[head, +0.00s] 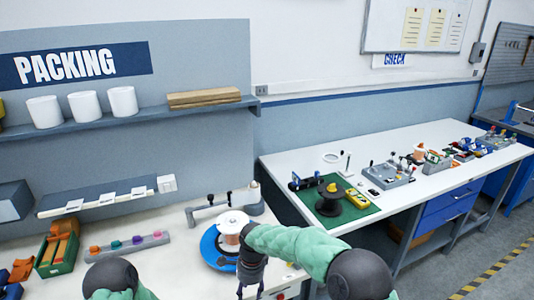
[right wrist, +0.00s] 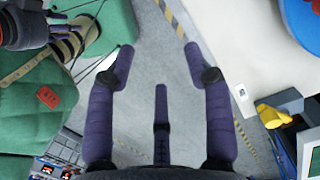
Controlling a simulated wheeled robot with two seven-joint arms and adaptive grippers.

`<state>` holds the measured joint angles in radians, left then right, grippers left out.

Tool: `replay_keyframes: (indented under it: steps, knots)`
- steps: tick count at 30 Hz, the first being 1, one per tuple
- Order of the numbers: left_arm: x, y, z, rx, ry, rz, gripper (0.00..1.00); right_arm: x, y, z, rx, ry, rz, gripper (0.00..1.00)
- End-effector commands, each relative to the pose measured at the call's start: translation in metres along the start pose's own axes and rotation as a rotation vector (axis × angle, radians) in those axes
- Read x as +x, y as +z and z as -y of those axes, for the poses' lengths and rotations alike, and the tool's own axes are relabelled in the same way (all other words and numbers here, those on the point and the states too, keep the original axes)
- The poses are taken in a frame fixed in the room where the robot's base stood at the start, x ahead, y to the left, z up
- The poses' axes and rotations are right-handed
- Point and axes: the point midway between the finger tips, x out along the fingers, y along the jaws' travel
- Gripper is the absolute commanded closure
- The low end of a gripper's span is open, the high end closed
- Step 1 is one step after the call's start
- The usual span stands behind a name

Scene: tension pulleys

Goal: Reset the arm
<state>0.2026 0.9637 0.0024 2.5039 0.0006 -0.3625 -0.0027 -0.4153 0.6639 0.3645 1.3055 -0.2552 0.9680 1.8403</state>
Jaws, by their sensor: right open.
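A grey arm fixture (head: 210,206) with dark knobs lies along the back of the packing table. In front of it a white spool (head: 233,220) with a copper-coloured core stands on a blue round base (head: 211,250).
A strip of coloured knobs (head: 130,243) and a green bin (head: 57,252) stand left of the spool. A second table (head: 425,190) at the right carries a green mat (head: 330,222) with a black spool and a yellow meter. Floor lies between the tables.

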Motion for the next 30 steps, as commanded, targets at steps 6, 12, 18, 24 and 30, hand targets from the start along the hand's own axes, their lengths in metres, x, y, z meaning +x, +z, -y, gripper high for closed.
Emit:
replay_keyframes:
  steps: [6,12,18,24,30]
  knots:
    - [0.0,0.0,0.0,0.0,0.0,-0.001,0.6,0.079,-0.033,-0.035,-0.222,-0.003,0.09,0.48]
    - [0.0,0.0,0.0,0.0,0.0,0.0,0.6,0.152,-0.062,-0.094,-0.476,-0.066,0.17,0.48]
    - [0.0,0.0,0.0,0.0,0.0,0.0,0.6,0.201,-0.082,-0.168,-0.702,-0.15,0.193,0.48]
    - [0.0,0.0,0.0,0.0,0.0,0.0,0.6,0.224,-0.091,-0.241,-0.902,-0.216,0.161,0.48]
    - [0.0,0.0,0.0,0.0,0.0,0.0,0.6,0.227,-0.094,-0.282,-1.023,-0.241,0.118,0.48]
